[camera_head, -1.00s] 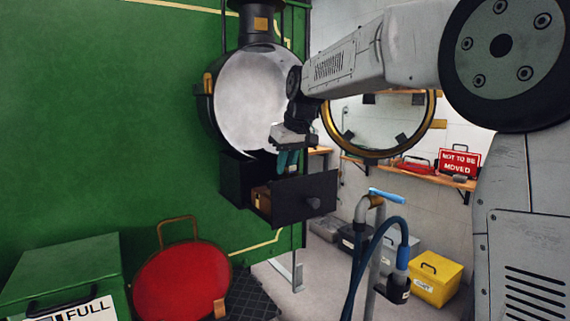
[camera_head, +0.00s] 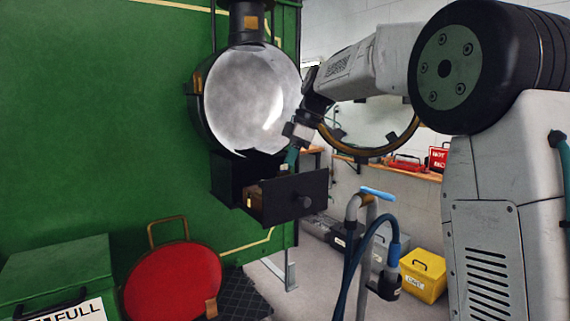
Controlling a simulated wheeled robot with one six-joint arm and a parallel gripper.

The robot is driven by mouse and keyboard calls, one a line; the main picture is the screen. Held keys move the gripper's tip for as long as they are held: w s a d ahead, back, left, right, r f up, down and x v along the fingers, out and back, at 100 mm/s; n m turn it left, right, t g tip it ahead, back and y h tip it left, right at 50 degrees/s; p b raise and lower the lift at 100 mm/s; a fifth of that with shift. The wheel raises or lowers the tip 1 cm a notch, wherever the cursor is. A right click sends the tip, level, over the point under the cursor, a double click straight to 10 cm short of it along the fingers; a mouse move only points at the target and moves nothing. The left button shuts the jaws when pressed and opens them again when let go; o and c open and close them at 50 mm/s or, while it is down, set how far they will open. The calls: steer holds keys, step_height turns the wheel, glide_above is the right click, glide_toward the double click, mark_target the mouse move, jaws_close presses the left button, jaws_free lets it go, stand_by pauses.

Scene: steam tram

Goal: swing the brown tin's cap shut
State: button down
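A small brown box-like thing (camera_head: 254,200), which may be the brown tin, sits inside the open dark drawer (camera_head: 300,198) below the big round lamp. The drawer's front and side hide most of it, and I cannot make out its cap. My gripper (camera_head: 291,160) hangs above the drawer, near its back right side, with its teal fingers pointing down. It appears apart from the brown thing. The fingers overlap in this view, so their opening is unclear.
The lamp (camera_head: 250,100) stands above the drawer, its brass-rimmed door (camera_head: 368,152) swung open behind my arm. A blue-handled stand with a hose (camera_head: 376,193) is right of the drawer. A red round disc (camera_head: 175,283) and green box (camera_head: 60,270) are lower left.

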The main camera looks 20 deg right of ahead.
steer(key=n, duration=0.1)
steer(key=d+n+g, duration=0.1)
steer(key=n, duration=0.1)
steer(key=n+g, duration=0.1)
steer(key=n, duration=0.1)
steer(key=shift+d, duration=0.25)
steer(key=shift+n, duration=0.3)
steer(key=c, duration=1.3)
jaws_free()
steer(key=s+r, duration=0.1)
steer(key=s, duration=0.4)
steer(key=s+r, duration=0.2)
steer(key=s, duration=0.3)
steer(key=s+a+r, duration=0.1)
steer(key=s+r, duration=0.1)
steer(key=s, duration=0.4)
